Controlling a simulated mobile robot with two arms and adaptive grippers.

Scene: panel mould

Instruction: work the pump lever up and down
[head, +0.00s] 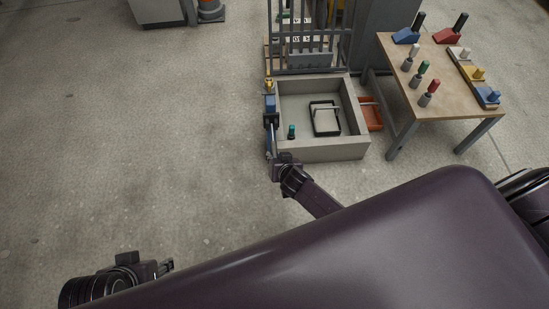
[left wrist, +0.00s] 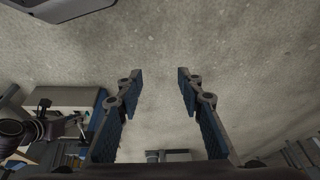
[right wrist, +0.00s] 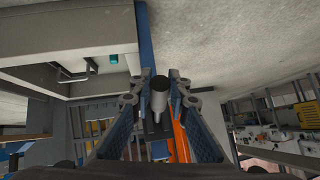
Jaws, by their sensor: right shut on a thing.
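The pump lever (right wrist: 159,95) shows in the right wrist view as a grey rod with a round end between my right fingers. My right gripper (right wrist: 158,88) is shut on it. In the head view my right gripper (head: 271,119) is at the left outer side of the grey mould box (head: 330,152), by a small blue part with a brass-coloured top (head: 269,86). The lever's far end and the pump body are mostly hidden. My left gripper (head: 167,267) is low at the left of the head view. In the left wrist view my left gripper (left wrist: 182,75) is open and empty over floor.
A black frame (head: 325,118) and a teal-topped piece (head: 291,131) are in the mould box. An orange tray (head: 371,113) lies right of it. A wooden table (head: 425,65) holds coloured pieces. A barred rack (head: 310,66) stands behind. Floor at left is clear.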

